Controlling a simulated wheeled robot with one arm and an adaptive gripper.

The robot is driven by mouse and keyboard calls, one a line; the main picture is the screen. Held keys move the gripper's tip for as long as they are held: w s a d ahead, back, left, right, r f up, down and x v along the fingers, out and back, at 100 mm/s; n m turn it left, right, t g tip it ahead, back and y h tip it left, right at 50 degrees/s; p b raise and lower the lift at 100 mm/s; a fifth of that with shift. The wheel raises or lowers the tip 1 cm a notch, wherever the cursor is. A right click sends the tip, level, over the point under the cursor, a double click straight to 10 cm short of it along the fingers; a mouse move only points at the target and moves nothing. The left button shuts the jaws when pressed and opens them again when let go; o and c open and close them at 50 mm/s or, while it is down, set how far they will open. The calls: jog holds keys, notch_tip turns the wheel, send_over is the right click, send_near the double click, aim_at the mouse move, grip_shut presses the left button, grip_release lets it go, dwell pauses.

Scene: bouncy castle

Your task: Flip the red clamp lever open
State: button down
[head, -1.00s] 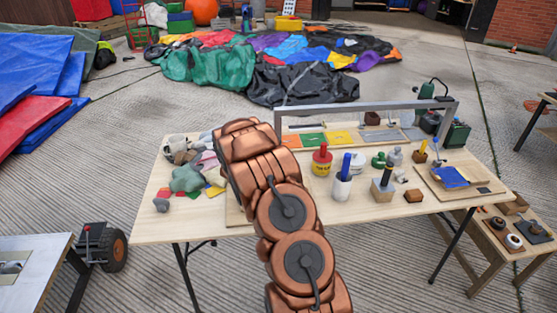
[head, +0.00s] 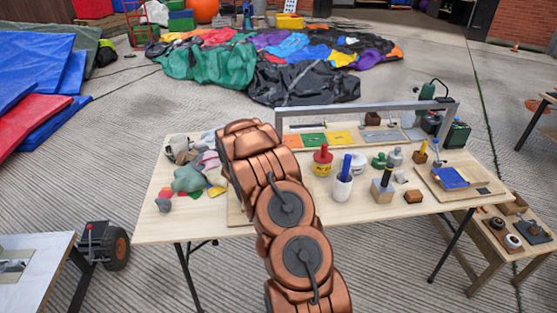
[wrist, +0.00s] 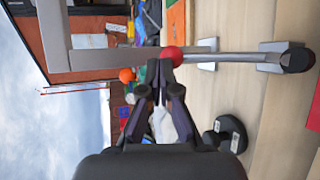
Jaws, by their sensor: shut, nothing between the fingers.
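In the wrist view, which is turned on its side, a red ball knob (wrist: 173,55) sits at the left end of a grey lever bar (wrist: 225,57). The bar runs right to a dark rounded pivot end (wrist: 297,60) by the wooden board. My gripper (wrist: 159,68) has its dark fingers together, with nothing held. Its tips are right at the knob in the picture and partly overlap it; I cannot tell whether they touch. In the head view, my copper arm hides the gripper, and I do not see the lever there.
The wooden worktable (head: 205,228) carries a grey metal frame (head: 365,108), a red-topped yellow pot (head: 322,160), a white holder with a blue handle (head: 342,185) and several small parts. A black round piece (wrist: 225,135) stands near my gripper. The front right tabletop has some bare room.

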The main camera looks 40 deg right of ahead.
jog(key=s+a+r, duration=0.3)
jog(key=a+r, duration=0.4)
jog(key=a, duration=0.3)
jog(key=shift+s+a+r+b, duration=0.3)
jog(key=shift+s+a+b, duration=0.05)
jog(key=shift+a+b, duration=0.1)
dwell(0.5)
